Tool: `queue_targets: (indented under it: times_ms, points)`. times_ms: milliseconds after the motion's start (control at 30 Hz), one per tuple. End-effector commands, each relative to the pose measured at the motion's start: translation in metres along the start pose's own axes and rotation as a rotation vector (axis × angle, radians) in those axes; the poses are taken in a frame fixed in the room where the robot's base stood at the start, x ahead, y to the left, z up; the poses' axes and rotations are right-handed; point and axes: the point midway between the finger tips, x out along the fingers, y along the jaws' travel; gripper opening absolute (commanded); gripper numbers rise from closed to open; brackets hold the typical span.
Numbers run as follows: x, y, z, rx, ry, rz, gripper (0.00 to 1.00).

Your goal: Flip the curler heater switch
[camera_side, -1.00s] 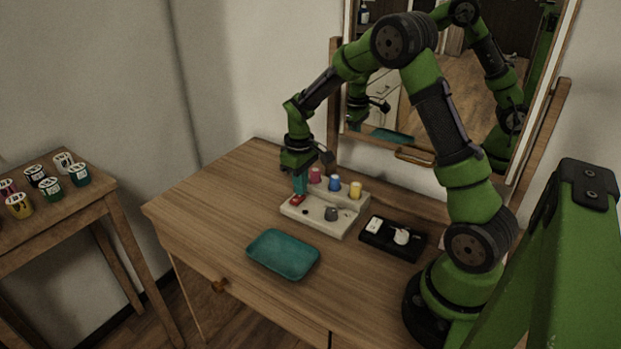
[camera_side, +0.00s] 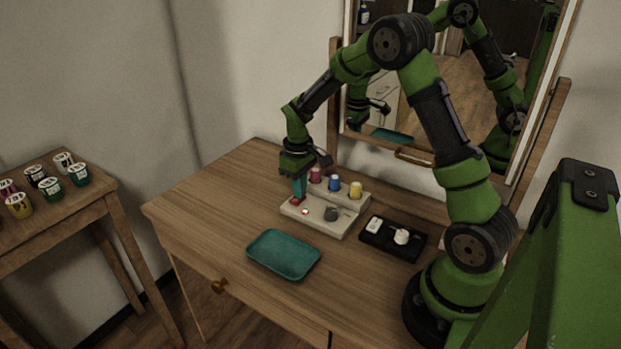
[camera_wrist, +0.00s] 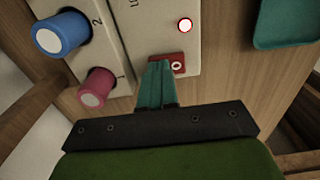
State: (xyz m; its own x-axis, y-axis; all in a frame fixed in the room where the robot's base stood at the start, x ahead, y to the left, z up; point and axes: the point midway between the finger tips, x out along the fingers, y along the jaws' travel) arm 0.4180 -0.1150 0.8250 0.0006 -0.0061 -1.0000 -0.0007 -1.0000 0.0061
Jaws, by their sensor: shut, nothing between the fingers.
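The curler heater (camera_side: 329,226) is a cream base with pink, blue and yellow curlers along its back. Its red rocker switch (camera_wrist: 179,63) sits at the left end of the base in the side view. A round indicator light (camera_side: 305,212) beside the switch glows white with a red ring; it also shows in the wrist view (camera_wrist: 185,25). My gripper (camera_side: 298,198) is shut and empty, pointing down. Its teal fingertips (camera_wrist: 158,66) are at the switch, covering part of it; I cannot tell whether they touch it.
A teal tray (camera_side: 283,255) lies in front of the heater. A black tray (camera_side: 392,240) with a white item is to its right. A mirror (camera_side: 440,90) stands behind. Several small tubs (camera_side: 50,188) sit on a side table at left.

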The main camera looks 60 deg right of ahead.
Motion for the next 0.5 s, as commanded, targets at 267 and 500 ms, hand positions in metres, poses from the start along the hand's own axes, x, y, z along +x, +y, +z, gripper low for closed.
queue_targets:
  times_ms: [267,500]
  points:
    - [-0.0024,-0.0102,0.0004,-0.001,-0.002,-0.003,0.00]
    - [-0.0040,-0.0097,0.0000,-0.001,0.000,-0.002,0.00]
